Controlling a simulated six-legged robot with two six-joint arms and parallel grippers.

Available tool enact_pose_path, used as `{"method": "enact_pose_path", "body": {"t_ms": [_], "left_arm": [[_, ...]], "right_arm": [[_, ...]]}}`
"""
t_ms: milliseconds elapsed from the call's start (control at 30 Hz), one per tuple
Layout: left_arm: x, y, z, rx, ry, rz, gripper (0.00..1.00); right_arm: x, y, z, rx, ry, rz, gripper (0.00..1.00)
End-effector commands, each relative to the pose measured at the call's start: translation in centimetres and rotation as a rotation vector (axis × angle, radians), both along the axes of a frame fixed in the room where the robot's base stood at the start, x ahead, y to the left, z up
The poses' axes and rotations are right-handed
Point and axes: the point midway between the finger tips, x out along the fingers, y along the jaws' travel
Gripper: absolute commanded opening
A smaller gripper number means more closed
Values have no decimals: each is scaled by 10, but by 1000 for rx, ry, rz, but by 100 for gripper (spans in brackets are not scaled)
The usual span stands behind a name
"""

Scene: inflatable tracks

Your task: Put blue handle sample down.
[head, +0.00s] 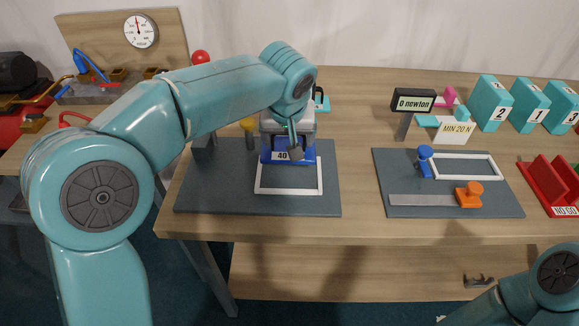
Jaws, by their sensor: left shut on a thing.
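My left gripper (296,150) comes in from the left and points down at the back of the left grey mat (220,200). It is shut at a blue piece (308,158), which I take for the blue handle sample; the jaws and arm hide much of it. The blue piece is in front of a grey and clear block, and a label "40" shows beside the jaws. A white rectangular frame (290,190) lies on the mat just in front. I cannot tell whether the piece touches the mat. My right arm's link shows at the bottom right, its gripper out of view.
A second grey mat (450,208) holds a white frame, a blue-knobbed clamp (425,160) and an orange clamp (469,194). A "0 newton" display (413,100) stands behind. The wood between the mats is clear.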

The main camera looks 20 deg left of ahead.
Motion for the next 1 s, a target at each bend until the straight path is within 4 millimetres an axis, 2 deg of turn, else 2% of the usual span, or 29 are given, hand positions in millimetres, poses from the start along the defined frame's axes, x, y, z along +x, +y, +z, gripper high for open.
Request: {"method": "enact_pose_path", "body": {"t_ms": [33,100,267,400,500,933,967,1000], "left_arm": [[0,0,-13,2,2,0,50],[0,-1,-24,1,0,-1,50],[1,-1,-39,1,0,-1,50],[1,-2,-63,1,1,-1,50],[1,-2,-75,1,-1,-1,50],[1,-2,-82,1,-2,0,50],[1,-2,-80,1,-2,-1,93],[1,-2,-80,1,-2,-1,100]], "right_arm": [[0,0,-3,0,0,0,43],[0,0,-5,0,0,0,43],[0,0,-6,0,0,0,43],[0,0,-10,0,0,0,43],[0,0,-11,0,0,0,43],[0,0,-16,0,0,0,43],[0,0,-14,0,0,0,43],[0,0,-14,0,0,0,43]]}}
